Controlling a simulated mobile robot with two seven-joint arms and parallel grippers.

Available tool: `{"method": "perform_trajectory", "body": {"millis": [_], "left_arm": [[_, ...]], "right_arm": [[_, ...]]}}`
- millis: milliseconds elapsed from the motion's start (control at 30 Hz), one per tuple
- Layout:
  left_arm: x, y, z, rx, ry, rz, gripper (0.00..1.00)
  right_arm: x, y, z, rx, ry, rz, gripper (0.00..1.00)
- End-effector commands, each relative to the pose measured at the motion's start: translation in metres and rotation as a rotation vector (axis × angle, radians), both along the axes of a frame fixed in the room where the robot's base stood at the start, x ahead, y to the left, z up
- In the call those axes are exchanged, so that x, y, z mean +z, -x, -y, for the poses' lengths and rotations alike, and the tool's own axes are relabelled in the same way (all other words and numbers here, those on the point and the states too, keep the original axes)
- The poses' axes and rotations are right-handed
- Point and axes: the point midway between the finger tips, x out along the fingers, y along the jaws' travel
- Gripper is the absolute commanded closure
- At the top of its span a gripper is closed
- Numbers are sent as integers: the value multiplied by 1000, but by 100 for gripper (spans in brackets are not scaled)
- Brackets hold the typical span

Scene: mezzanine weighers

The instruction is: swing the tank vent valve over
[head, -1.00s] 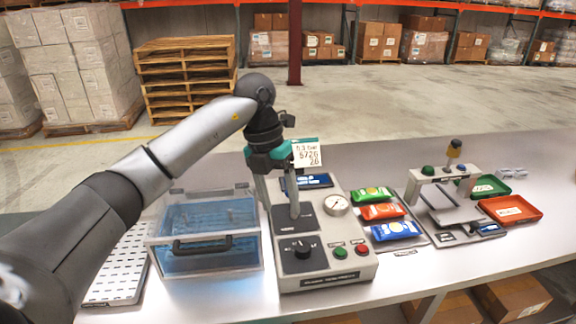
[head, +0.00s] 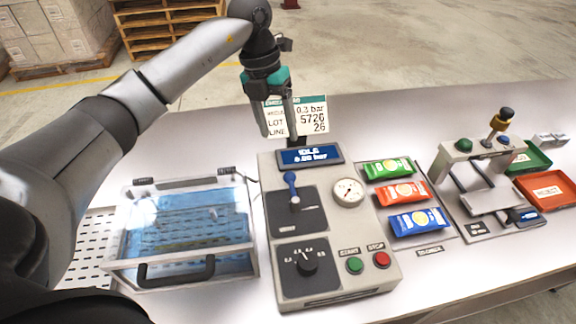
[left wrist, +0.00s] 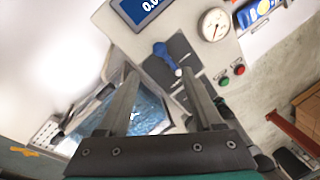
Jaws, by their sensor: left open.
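The vent valve is a small lever with a blue handle (head: 291,185) on a dark plate (head: 310,218) of the grey control box. Its handle points toward the display, away from me. The lever also shows in the left wrist view (left wrist: 164,54), ahead of the fingers. My left gripper (head: 279,130) is open and empty. In the head view it hangs near the box's back edge, in front of the lot sign and apart from the lever. My right gripper is in neither view.
The box carries a display (head: 310,155), a gauge (head: 348,191), a black knob (head: 306,263), and green (head: 355,265) and red (head: 381,259) buttons. A clear water tank (head: 190,225) stands left. Colored packets (head: 401,193) and a small weighing station (head: 480,180) lie right.

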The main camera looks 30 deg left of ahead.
Motion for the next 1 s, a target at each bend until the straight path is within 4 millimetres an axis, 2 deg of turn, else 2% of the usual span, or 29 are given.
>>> {"method": "perform_trajectory", "body": {"millis": [300, 500, 700, 1000], "left_arm": [[-70, 1, 14, 0, 0, -6, 33], [-105, 0, 21, -1, 0, -3, 33], [-123, -1, 24, 0, 0, -1, 33], [-127, -1, 24, 0, -1, 0, 33]], "right_arm": [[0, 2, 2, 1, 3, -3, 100], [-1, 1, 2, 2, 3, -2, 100], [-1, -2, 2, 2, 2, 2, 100], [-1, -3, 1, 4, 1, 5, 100]]}}
